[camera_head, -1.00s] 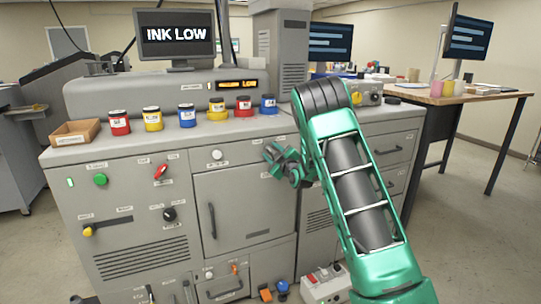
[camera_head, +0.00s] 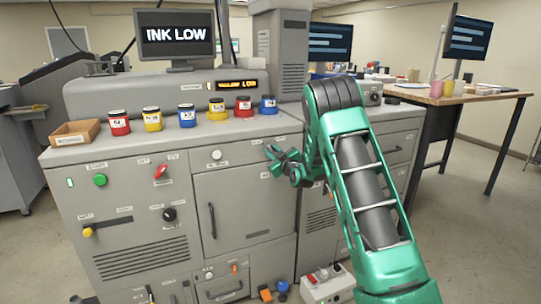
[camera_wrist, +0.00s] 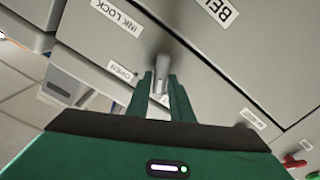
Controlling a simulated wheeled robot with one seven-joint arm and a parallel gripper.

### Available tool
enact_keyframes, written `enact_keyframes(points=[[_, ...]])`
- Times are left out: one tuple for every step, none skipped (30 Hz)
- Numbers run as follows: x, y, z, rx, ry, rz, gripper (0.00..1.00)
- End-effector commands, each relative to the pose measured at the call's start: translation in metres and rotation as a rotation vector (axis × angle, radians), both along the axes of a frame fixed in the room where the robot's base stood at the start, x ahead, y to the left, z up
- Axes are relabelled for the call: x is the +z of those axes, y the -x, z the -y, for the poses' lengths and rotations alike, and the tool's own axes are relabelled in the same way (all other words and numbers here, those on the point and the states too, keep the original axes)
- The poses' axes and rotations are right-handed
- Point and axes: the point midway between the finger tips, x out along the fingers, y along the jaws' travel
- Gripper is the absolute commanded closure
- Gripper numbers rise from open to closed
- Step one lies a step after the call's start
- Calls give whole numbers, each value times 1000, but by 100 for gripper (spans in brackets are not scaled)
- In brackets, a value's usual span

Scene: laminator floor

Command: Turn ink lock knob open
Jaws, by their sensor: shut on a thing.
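The ink lock knob (camera_wrist: 161,68) is a small grey lever on the grey machine front, seen in the wrist view. An "INK LOCK" label (camera_wrist: 117,17) is above and left of it, and an "OPEN" label (camera_wrist: 122,72) is at its left. My gripper (camera_wrist: 161,88) has its two green fingers on either side of the knob and is shut on it. In the head view my gripper (camera_head: 271,155) is against the upper right of the machine front, and the knob is hidden there.
The grey press (camera_head: 240,190) carries several ink jars along its top and an open cardboard tray (camera_head: 75,133). A red knob (camera_head: 160,171) and a green button (camera_head: 100,180) are on its left panel. A wooden table (camera_head: 470,97) stands at the right, with open floor below it.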

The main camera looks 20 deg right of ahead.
Motion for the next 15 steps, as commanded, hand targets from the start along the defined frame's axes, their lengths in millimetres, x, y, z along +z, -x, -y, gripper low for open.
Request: enact_keyframes(points=[[-1, 0, 0, 1, -45, -3, 100], [-1, 0, 0, 1, -74, -3, 100], [-1, 0, 1, 1, -113, -3, 100], [-1, 1, 1, 0, -142, -3, 100], [-1, 1, 2, 0, -170, -3, 100], [-1, 1, 1, 1, -208, -4, 100], [-1, 1, 2, 0, -236, -4, 100], [-1, 1, 2, 0, -265, -4, 100], [-1, 1, 2, 1, -304, -5, 100], [-1, 1, 2, 1, -333, -5, 100], [-1, 1, 3, 0, -360, -5, 100], [-1, 1, 3, 0, -399, -5, 100], [-1, 1, 4, 1, -427, -5, 100], [-1, 1, 4, 0, -456, -5, 100], [-1, 1, 4, 0, -494, -5, 100]])
